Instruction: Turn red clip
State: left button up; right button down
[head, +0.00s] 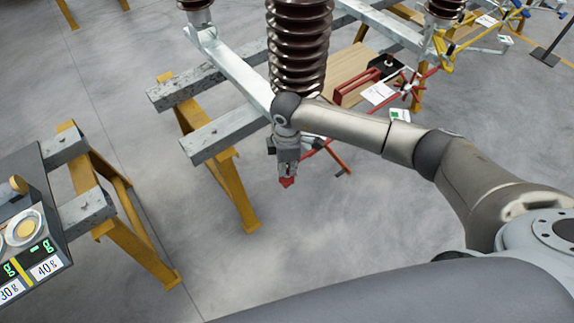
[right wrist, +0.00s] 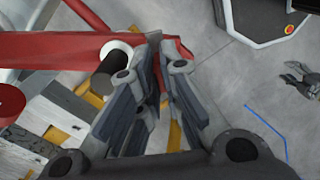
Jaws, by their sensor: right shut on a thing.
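The red clip shows in the head view as a small red piece (head: 287,182) at the tips of my right gripper (head: 288,172), below the ribbed insulator column. In the right wrist view the red clip (right wrist: 60,46) is a thick red bar from the left, with its end between the fingers of my right gripper (right wrist: 165,55). The fingers are shut on it and hide part of it. What seems to be my left gripper (right wrist: 302,80) is small at the right edge of the right wrist view, away from the clip; its jaw state is unclear. It is not in the head view.
The brown ribbed insulator (head: 299,50) stands on a grey steel beam (head: 238,68) just behind my right gripper. Yellow legs (head: 228,180) hold the frame. A weighing station (head: 40,225) is at the left. The floor (head: 260,265) in front is clear.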

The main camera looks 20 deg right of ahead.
jog(key=shift+n, duration=0.3)
jog(key=n+b, duration=0.2)
jog(key=n, duration=0.1)
jog(key=shift+w+f+b, duration=0.1)
jog(key=shift+b, duration=0.25)
jog(key=n+b, duration=0.3)
jog(key=n, duration=0.2)
jog(key=n+b, duration=0.3)
jog(key=n, duration=0.1)
jog(key=shift+n+b, duration=1)
jog(key=shift+n, duration=0.1)
jog(key=shift+r, duration=0.2)
jog(key=c, duration=1.9)
grip_release()
